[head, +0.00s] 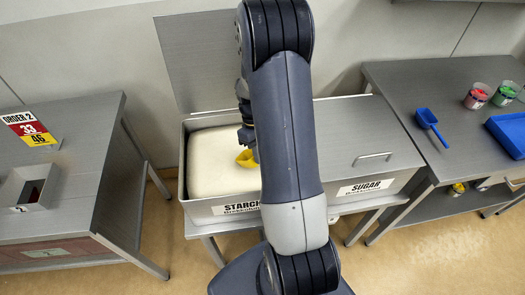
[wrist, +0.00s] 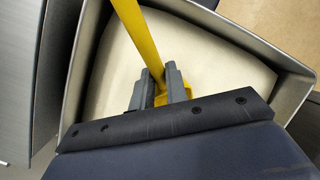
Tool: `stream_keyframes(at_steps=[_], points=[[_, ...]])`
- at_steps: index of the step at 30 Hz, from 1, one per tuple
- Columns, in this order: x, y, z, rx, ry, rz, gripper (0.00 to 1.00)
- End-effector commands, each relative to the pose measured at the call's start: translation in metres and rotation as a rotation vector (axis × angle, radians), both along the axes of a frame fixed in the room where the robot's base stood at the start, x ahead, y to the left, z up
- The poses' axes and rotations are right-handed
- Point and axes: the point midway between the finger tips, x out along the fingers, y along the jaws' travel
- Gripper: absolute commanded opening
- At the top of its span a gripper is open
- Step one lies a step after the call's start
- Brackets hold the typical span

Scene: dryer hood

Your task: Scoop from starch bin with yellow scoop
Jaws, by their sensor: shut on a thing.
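The starch bin (head: 191,190) stands open in the middle, its lid (head: 195,60) raised against the wall. Pale starch (head: 212,160) fills it nearly to the rim. My gripper (wrist: 160,92) is shut on the yellow scoop (wrist: 143,40), whose handle rises between the fingers in the wrist view. In the head view the yellow scoop (head: 246,158) shows just over the starch, partly behind my arm. I cannot tell whether its bowl touches the starch. The bowl is mostly hidden in the wrist view.
The sugar bin (head: 350,135) beside it is closed with a lid. A blue scoop (head: 428,120), small tubs (head: 476,95) and a blue tray (head: 508,132) are on the right table (head: 400,85). The left table (head: 90,140) holds an order sign (head: 30,128) and a metal box (head: 28,188).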

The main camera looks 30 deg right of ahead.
Motion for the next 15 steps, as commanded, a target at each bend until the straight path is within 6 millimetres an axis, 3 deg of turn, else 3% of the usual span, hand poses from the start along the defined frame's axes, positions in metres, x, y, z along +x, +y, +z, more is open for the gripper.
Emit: stream_keyframes(at_steps=[15], points=[[0.017,0.007,-0.034,-0.017,0.040,0.000,0.00]])
